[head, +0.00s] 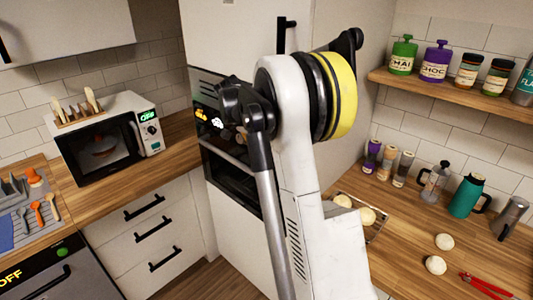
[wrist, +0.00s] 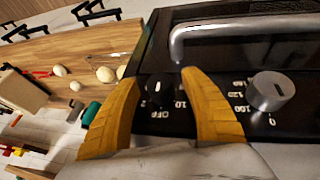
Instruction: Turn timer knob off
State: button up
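In the wrist view, a dark knob (wrist: 158,87) with a white mark sits on a black oven panel (wrist: 215,82). "OFF" and "10" are printed near it, so it looks like the timer knob. My gripper (wrist: 159,76) has its two yellow fingers spread on either side of this knob; I cannot tell whether they touch it. A silver knob (wrist: 270,91) with "160", "120" and "0" around it sits outside the right finger. In the head view the oven (head: 235,180) is built into the tall cabinet; my arm hides the gripper and the knobs.
A silver bar handle (wrist: 240,30) runs close to the fingertips. In the head view, a microwave (head: 98,140) stands on the left counter and a wooden counter (head: 480,255) with buns, a teal jug (head: 467,196) and red tongs (head: 485,286) lies to the right.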

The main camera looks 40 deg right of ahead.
jog(key=v, duration=1.2)
jog(key=shift+w, duration=0.1)
jog(key=s+a+f+n+t+b, duration=0.3)
jog(key=s+a+n+b, duration=0.25)
jog(key=a, duration=0.55)
jog(key=s+a+f+n+t+y+b, duration=0.4)
jog(key=s+a+f+n, duration=0.7)
jog(key=s+a+f, duration=0.5)
jog(key=a+f+t+b, duration=0.1)
jog(key=a+b, duration=0.1)
jog(key=shift+s+a+t+y, duration=0.3)
jog(key=shift+a+t, duration=0.1)
